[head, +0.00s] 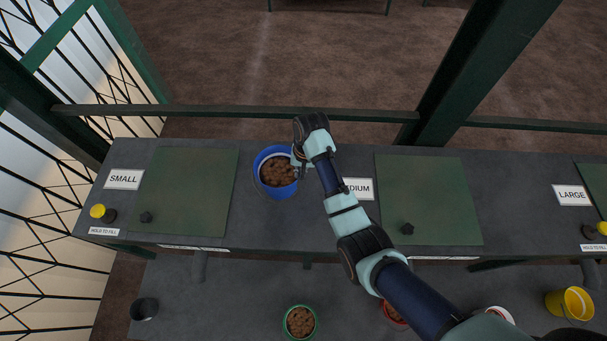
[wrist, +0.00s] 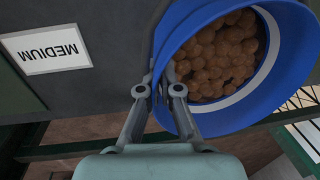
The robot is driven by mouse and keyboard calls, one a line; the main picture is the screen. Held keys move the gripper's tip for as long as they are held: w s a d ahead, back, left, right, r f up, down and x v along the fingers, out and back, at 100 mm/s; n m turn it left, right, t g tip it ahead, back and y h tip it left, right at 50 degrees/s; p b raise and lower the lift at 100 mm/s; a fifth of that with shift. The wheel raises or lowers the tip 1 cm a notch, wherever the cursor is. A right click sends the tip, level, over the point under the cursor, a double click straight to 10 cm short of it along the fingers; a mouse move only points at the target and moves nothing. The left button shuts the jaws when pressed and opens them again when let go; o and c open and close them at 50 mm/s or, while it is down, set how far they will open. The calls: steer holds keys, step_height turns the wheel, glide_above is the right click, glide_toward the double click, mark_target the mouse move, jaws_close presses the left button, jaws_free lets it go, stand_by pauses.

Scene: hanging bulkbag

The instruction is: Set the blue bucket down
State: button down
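The blue bucket (head: 264,184), full of brown lumps, is over the dark bench (head: 295,235) between the SMALL and MEDIUM signs. I cannot tell whether its base touches the bench. My gripper (head: 298,160) is at the bucket's right rim. In the wrist view the bucket (wrist: 229,118) fills the upper right, and the fingers of my gripper (wrist: 160,91) stand one on each side of its rim, pinching it. The bucket's base is hidden in both views.
Green mats (head: 186,192) (head: 428,200) with black knobs lie on either side. The MEDIUM sign (head: 358,189) is right of my gripper. A rail (head: 230,111) runs behind the bench. Below stand a green bucket (head: 315,322), a yellow bucket (head: 568,304) and a black cup (head: 144,309).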

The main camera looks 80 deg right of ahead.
steer(key=shift+f, duration=2.05)
steer(key=c, duration=1.3)
jaws_free()
steer(key=r, duration=0.4)
steer(key=s+r, duration=0.1)
steer(key=r, duration=0.7)
steer(key=shift+s+d+r+p, duration=0.1)
steer(key=shift+s+d+p, duration=0.05)
steer(key=shift+s+p, duration=0.15)
steer(key=shift+w, duration=0.1)
